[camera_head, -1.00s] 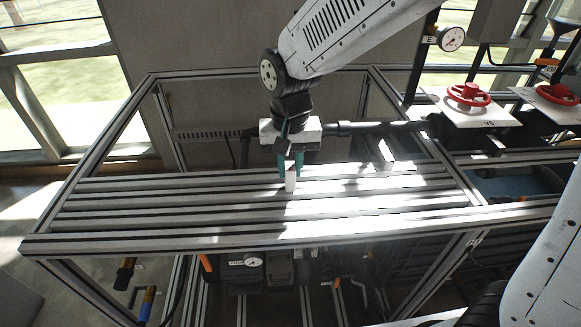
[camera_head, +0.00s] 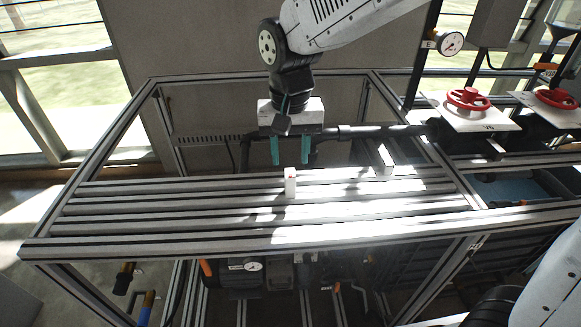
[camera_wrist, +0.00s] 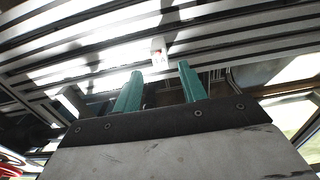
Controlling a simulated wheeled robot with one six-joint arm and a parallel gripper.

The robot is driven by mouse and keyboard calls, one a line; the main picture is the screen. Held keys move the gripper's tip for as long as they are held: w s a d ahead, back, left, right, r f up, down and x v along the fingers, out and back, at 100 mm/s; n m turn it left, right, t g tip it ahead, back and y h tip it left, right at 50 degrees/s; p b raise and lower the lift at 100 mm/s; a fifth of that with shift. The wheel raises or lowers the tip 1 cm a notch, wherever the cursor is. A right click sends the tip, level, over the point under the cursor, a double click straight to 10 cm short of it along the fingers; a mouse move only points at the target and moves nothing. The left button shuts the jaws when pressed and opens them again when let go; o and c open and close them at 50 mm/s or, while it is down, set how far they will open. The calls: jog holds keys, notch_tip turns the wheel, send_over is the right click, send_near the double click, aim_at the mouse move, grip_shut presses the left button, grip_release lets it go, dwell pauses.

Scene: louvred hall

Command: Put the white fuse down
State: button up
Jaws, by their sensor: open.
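The white fuse (camera_head: 290,182) stands upright on the slatted rack top (camera_head: 130,204), near its middle. It is a small white block with a red mark near its top. My gripper (camera_head: 291,163) is open and empty, behind and slightly above the fuse, with its two teal fingers spread apart. In the wrist view the fuse (camera_wrist: 159,53) sits beyond the fingertips of the gripper (camera_wrist: 160,68), between their lines and clear of both. Its foot rests on the slats in the head view.
A pale block (camera_head: 384,160) stands at the back right of the slats. Two red handwheels (camera_head: 467,99) on white plates and a gauge (camera_head: 451,43) are at the right. A dark horizontal pipe (camera_head: 385,131) runs behind the rack. The left slats are clear.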

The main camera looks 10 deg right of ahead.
aim_at(290, 172)
notch_tip(290, 172, up, 6)
jog(key=s+d+r, duration=0.3)
jog(key=s+d, duration=0.5)
jog(key=d, duration=0.4)
jog(key=s+d+f+t, duration=0.1)
jog(key=s+d+f, duration=0.2)
jog(key=s+d, duration=0.6)
jog(key=s, duration=0.3)
